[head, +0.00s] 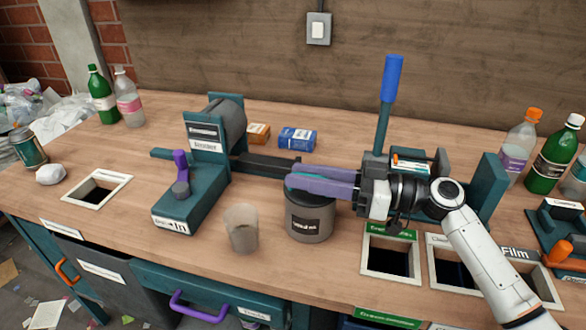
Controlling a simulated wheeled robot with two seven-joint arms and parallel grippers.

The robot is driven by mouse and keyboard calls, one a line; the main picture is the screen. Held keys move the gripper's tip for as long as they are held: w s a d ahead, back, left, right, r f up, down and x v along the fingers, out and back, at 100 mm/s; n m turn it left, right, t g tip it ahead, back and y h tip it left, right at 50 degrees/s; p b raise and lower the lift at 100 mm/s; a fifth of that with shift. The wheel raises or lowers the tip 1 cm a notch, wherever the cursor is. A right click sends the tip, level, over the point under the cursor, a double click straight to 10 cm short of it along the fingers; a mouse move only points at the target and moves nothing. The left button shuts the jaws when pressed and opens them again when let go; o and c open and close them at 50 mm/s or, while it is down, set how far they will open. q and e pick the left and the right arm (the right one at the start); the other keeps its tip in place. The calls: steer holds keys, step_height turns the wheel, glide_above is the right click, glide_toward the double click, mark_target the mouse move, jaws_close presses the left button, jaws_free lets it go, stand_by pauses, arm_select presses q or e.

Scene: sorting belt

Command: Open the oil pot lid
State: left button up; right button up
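The oil pot (309,222) is a dark grey round pot with a black label, standing upright near the front edge of the table in the head view. My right gripper (290,181) reaches in from the right, with its long purple fingers lying across the top of the pot. The fingers hide most of the lid, so I cannot tell whether it is on, or whether they touch or hold it. A little teal shows between the fingertips. My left gripper is out of view.
A clear cup (241,228) stands just left of the pot. A green machine (190,205) is farther left. A blue-handled lever (388,100) rises behind my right gripper. Framed openings (391,278) lie at right. Bottles (103,95) stand at back left.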

steer(key=shift+x, duration=1.35)
jaws_close()
